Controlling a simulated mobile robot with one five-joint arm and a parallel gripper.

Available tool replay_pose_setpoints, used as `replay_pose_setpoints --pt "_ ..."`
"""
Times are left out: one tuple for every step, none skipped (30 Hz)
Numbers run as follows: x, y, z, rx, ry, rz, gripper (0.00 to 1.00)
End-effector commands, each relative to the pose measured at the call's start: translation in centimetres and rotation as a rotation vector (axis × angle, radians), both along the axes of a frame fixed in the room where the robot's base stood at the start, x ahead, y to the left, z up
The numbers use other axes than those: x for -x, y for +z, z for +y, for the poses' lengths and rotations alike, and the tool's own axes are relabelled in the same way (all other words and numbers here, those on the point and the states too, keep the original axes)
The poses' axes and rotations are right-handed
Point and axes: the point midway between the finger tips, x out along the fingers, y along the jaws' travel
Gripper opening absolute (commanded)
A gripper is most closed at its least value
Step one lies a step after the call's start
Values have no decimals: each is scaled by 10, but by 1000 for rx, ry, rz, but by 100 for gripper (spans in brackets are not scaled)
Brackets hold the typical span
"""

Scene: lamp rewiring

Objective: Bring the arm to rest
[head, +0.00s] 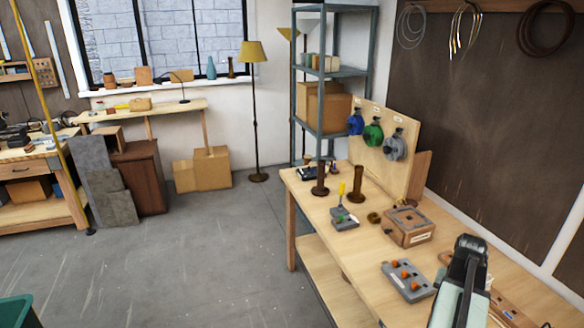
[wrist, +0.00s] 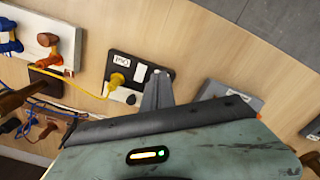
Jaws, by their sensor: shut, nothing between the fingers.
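My arm (head: 462,285) reaches up from the lower right of the head view, in front of the workbench (head: 320,205). In the wrist view my gripper (wrist: 157,82) shows as narrow grey fingers close together, shut and empty over the bench top. Just beyond the fingers lies a dark plate (wrist: 128,80) with a white label and a yellow plug (wrist: 117,80). The fingertips overlap its edge in the picture; I cannot tell the gap. My gripper's fingers cannot be made out clearly in the head view.
A grey block with orange knobs (head: 408,281) lies left of my arm. A wooden box (head: 409,228), dark spindles (head: 357,184) and a spool board (head: 400,165) stand farther back. Yellow and blue wires (wrist: 45,108) lie left in the wrist view.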

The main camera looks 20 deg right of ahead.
Motion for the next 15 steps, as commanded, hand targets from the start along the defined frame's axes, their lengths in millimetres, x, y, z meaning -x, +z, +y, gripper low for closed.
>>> replay_pose_setpoints --pt "-30 -4 23 0 64 -1 0" --pt "-48 -6 39 0 106 -1 0" --pt "-73 -8 65 0 166 -1 0" --pt "-91 -10 86 0 214 -1 0" --pt "-107 -11 108 0 260 -1 0" --pt "-126 -13 137 0 321 0 0" --pt "-140 -15 160 0 367 0 0" --pt "-152 -16 184 1 413 0 0" --pt "-166 -18 216 1 475 0 0" --pt "-175 -20 241 1 522 0 0" --pt "-183 -21 267 1 570 0 0" --pt "-191 -23 301 1 633 0 0" --pt "-196 -25 325 1 679 0 0" --pt "-199 -26 350 1 724 0 0" --pt "-201 -28 380 1 780 0 0"
